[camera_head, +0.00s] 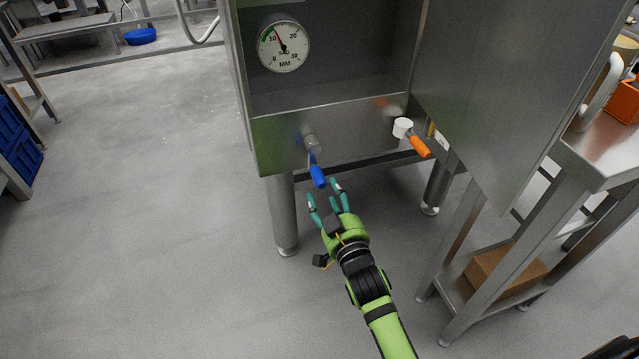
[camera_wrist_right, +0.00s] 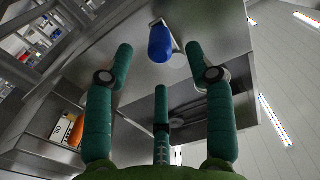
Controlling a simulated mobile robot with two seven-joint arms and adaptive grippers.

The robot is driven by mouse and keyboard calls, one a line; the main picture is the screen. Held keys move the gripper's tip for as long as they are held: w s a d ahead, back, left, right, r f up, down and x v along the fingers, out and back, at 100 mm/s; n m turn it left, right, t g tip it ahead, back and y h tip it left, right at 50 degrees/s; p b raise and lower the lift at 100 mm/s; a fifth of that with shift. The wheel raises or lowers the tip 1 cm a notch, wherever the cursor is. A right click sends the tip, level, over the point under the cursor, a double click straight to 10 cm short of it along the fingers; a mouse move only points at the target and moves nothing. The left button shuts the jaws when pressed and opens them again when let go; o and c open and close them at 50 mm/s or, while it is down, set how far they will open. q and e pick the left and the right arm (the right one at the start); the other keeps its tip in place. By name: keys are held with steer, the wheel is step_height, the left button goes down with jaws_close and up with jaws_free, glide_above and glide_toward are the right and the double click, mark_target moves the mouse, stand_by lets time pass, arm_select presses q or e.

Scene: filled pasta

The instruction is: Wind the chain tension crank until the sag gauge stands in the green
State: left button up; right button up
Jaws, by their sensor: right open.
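A crank with a blue handle (camera_head: 317,176) sticks out below the cabinet's front panel. A second crank with an orange handle (camera_head: 420,147) and white hub is to its right. My right gripper (camera_head: 323,190) is open and empty just below the blue handle. In the wrist view, the blue handle (camera_wrist_right: 160,43) shows beyond and between the fingers, apart from them. My left gripper is out of view.
The cabinet door (camera_head: 510,80) hangs open on the right. A steel table (camera_head: 585,150) with a cardboard box (camera_head: 507,272) on its lower shelf stands right of my arm. Cabinet legs (camera_head: 283,215) stand near the gripper.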

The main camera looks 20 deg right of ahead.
mark_target(323, 186)
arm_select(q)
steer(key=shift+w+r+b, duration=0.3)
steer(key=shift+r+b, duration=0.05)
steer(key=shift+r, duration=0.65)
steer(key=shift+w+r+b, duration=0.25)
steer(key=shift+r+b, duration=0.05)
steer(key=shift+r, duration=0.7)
arm_select(e)
steer(key=shift+w+a, duration=0.1)
steer(key=shift+w, duration=2.95)
steer(key=shift+r, duration=0.1)
steer(key=c, duration=1)
